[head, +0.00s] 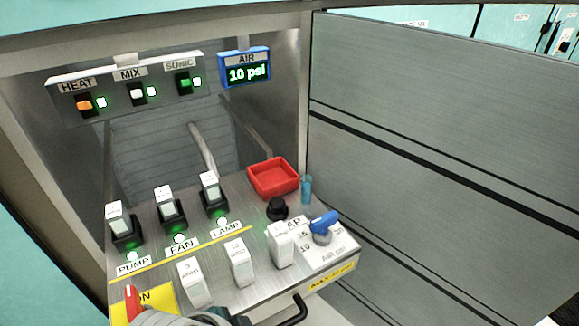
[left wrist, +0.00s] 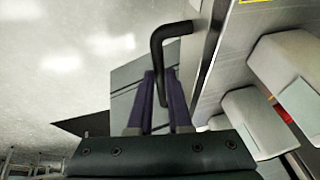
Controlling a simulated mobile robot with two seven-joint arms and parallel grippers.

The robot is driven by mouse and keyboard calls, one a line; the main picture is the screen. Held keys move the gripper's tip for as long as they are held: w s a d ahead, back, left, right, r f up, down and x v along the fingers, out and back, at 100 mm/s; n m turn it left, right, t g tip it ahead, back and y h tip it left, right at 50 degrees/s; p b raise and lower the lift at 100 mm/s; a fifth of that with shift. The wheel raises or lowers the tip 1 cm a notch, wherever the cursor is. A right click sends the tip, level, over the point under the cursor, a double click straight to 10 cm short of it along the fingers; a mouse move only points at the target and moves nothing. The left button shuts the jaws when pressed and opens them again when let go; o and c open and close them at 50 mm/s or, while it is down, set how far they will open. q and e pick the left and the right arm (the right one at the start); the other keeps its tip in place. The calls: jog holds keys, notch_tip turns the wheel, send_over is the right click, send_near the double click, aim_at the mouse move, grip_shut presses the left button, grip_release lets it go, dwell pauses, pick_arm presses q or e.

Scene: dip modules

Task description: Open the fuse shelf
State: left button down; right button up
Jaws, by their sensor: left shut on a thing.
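The fuse shelf (head: 150,218) is a metal shelf in the lower part of the cabinet, carrying white plug-in modules and labels. Its black bar handle (head: 292,314) is on the front edge at the bottom of the head view. The handle also shows in the left wrist view (left wrist: 157,45), bending out from the shelf's front face. My left gripper (left wrist: 163,85) is shut on the handle, its dark purple fingers on either side of the bar. In the head view only part of my left arm shows at the bottom edge, and the fingers are hidden. My right gripper is in neither view.
A red tray (head: 273,178) and a blue-handled air valve (head: 323,225) sit on the shelf's right side. A switch panel (head: 125,88) and a 10 psi display (head: 246,73) are above. An open grey door (head: 450,130) stands to the right.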

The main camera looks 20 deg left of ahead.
pick_arm(q)
jog(key=shift+s+f, duration=0.15)
jog(key=shift+s, duration=0.05)
jog(key=c, duration=0.8)
grip_release()
jog(key=shift+d, duration=0.15)
jog(key=shift+c, duration=0.2)
jog(key=shift+w, duration=0.1)
jog(key=p+v, duration=0.7)
jog(key=v, duration=0.3)
